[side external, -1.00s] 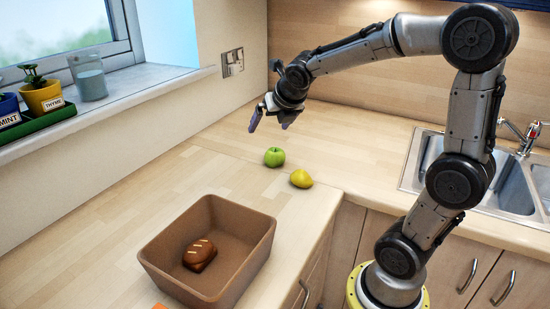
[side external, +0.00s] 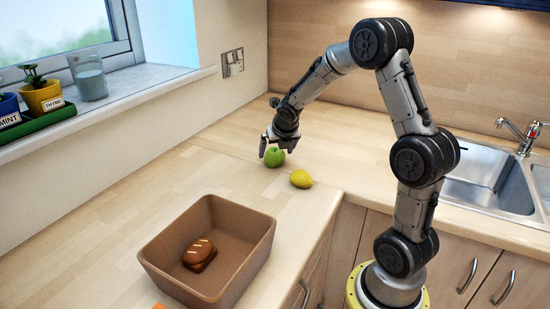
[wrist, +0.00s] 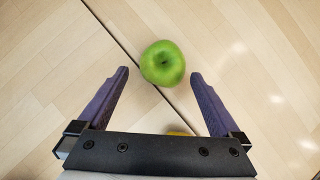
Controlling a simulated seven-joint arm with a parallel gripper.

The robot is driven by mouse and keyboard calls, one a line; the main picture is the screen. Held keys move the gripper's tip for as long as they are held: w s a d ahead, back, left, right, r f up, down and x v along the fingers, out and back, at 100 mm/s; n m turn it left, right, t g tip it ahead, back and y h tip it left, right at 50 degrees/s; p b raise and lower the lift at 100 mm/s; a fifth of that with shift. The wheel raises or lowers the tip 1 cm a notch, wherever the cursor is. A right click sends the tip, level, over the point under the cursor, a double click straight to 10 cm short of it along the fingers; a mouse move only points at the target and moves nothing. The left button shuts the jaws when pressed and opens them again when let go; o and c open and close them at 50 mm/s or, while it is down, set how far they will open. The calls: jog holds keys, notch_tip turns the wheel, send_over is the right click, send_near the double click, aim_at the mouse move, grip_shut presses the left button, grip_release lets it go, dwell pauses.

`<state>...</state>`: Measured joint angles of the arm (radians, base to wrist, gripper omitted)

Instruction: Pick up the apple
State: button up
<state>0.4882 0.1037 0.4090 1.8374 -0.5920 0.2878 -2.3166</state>
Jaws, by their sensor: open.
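The green apple (side external: 274,158) sits on the wooden worktop. My gripper (side external: 276,148) is low over it, with its fingers close to the apple in the side view. In the wrist view the apple (wrist: 162,63) lies just beyond the line between the two purple fingertips, roughly centred between them. My gripper (wrist: 160,75) is open and holds nothing there. I cannot tell whether a finger touches the apple.
A yellow lemon-like fruit (side external: 301,179) lies close to the apple, towards the counter's front edge; a sliver of yellow (wrist: 178,133) shows behind the gripper body. A brown bin (side external: 253,256) holds a bread loaf (side external: 199,254). A sink (side external: 480,180) is at the right.

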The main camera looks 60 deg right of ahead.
aim_at(276, 151)
jog(key=x, duration=0.5)
jog(key=shift+d+r, duration=0.2)
jog(key=shift+d, duration=0.15)
jog(key=shift+c, duration=0.2)
jog(key=c, duration=1.3)
jog(key=shift+r, duration=0.1)
